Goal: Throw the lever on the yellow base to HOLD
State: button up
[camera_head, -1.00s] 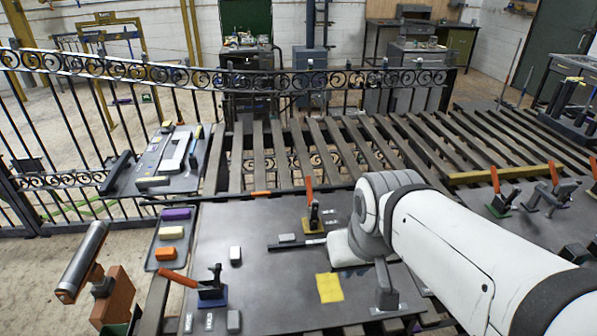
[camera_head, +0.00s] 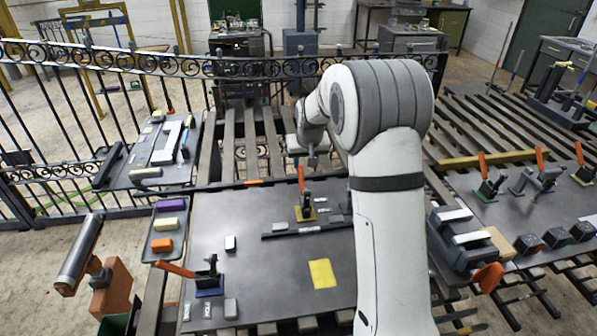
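The lever on the yellow base has an orange handle (camera_head: 301,179) that stands nearly upright, with a dark metal clamp body. Its yellow base (camera_head: 305,215) sits near the far edge of the dark work plate (camera_head: 230,210). Small pale labels lie to the right of the base, too small to read. My gripper (camera_head: 312,163) is at the end of my white arm, above and just beyond the lever in the picture, apart from the handle. Its fingers are small and partly hidden, so its opening is unclear.
A blue-based lever (camera_head: 209,280) with an orange handle leaning left stands at the plate's front left. A dark bar (camera_head: 305,229) lies just in front of the yellow base. A yellow square (camera_head: 322,273) lies nearer. The plate's left middle is mostly free.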

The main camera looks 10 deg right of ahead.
send_over(301, 172)
jog(key=s, duration=0.3)
jog(key=f, duration=0.4)
jog(key=shift+w+f, duration=0.25)
jog(key=p+x, duration=0.2)
jog(key=x, duration=0.6)
jog(key=shift+w+p, duration=0.1)
jog(key=shift+p, duration=0.25)
jog(key=shift+c, duration=0.4)
grip_shut()
